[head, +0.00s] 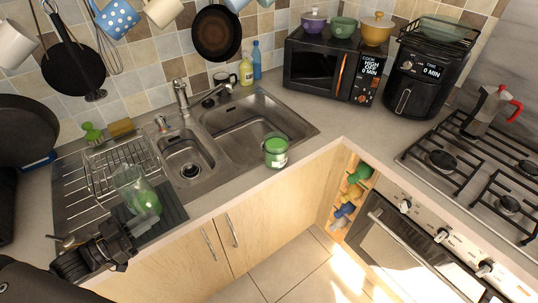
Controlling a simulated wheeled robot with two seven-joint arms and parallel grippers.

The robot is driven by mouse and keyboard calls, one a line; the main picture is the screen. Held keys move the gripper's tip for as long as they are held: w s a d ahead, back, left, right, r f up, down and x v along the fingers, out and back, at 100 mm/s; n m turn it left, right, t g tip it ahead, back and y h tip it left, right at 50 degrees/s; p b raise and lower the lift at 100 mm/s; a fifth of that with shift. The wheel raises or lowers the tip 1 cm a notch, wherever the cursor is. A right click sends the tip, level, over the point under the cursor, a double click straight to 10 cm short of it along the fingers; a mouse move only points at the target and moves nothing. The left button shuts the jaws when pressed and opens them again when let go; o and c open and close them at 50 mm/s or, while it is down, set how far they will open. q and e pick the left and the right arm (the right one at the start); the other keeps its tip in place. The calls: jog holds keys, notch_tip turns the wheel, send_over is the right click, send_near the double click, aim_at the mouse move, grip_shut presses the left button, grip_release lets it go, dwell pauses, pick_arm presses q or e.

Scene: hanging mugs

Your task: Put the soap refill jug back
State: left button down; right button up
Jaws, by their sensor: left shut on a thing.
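A clear jug with green liquid (137,190), which looks like the soap refill jug, is tilted over the dark mat (172,208) at the left end of the counter. The grip itself is partly hidden, and I cannot tell whether the jug touches the mat. My right gripper is not in view.
The steel sink (245,125) and a wire dish rack (118,170) lie behind the jug. A yellow soap bottle (246,73) and a blue bottle (256,60) stand by the back wall. Mugs and pans hang above. The counter right of the jar is clear.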

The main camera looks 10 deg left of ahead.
pick_arm(q)
jog(key=shift+f, duration=0.35)
dwell(0.4)
jog(key=c, duration=1.4)
grip_release()
jog(key=b+v, duration=0.3)
jog(key=v, duration=0.6)
jog(key=shift+s+a+f, duration=0.1)
jog(key=shift+s+f, duration=0.05)
jog(key=shift+s, duration=0.1)
jog(key=shift+s+a, duration=0.4)
jog(key=shift+s, duration=0.2)
